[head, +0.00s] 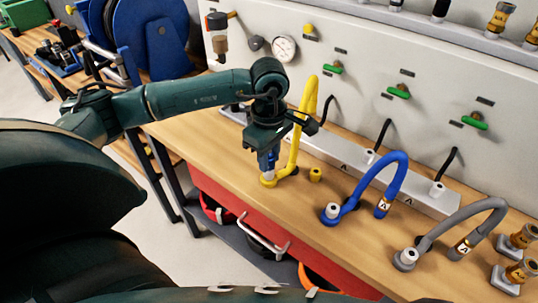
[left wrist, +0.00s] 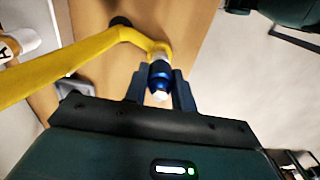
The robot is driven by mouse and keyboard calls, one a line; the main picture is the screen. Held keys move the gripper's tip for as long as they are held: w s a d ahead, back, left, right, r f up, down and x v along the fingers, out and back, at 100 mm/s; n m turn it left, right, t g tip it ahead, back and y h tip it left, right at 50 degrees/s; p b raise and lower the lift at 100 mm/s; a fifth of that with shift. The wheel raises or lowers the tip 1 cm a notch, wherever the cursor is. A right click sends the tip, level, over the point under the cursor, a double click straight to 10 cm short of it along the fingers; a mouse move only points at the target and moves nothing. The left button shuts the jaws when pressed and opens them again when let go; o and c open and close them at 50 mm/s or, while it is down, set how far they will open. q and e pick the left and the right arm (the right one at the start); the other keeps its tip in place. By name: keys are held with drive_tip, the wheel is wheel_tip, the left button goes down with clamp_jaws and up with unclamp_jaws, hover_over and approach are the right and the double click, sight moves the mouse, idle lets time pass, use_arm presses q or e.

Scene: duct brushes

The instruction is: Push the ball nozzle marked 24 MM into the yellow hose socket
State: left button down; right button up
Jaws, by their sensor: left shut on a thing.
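My left gripper (head: 268,160) points down over the workbench and is shut on a small blue nozzle with a pale end. The nozzle (left wrist: 159,72) shows between the two fingers in the left wrist view; no marking on it is readable. The yellow hose (head: 298,130) arches beside the gripper, and its yellow socket (head: 268,181) is directly below the held nozzle. In the left wrist view the socket's yellow rim (left wrist: 161,48) surrounds or adjoins the nozzle's far end; I cannot tell how deep it sits. My right gripper is not in view.
A blue hose (head: 384,178) and a grey hose (head: 462,226) with their sockets stand to the right. A short yellow fitting (head: 315,174) is close by the yellow socket. Brass nozzles (head: 522,236) stand at the far right.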

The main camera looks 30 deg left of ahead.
use_arm(q)
drive_tip(key=shift+f+b, duration=0.5)
drive_tip(key=shift+f, duration=0.05)
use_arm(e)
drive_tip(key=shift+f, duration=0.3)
use_arm(q)
drive_tip(key=c, duration=1.1)
unclamp_jaws()
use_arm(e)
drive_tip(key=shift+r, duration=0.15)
use_arm(q)
drive_tip(key=shift+r, duration=0.35)
wheel_tip(320, 180, up, 13)
drive_tip(key=shift+f+b, duration=0.2)
drive_tip(key=shift+b, duration=0.3)
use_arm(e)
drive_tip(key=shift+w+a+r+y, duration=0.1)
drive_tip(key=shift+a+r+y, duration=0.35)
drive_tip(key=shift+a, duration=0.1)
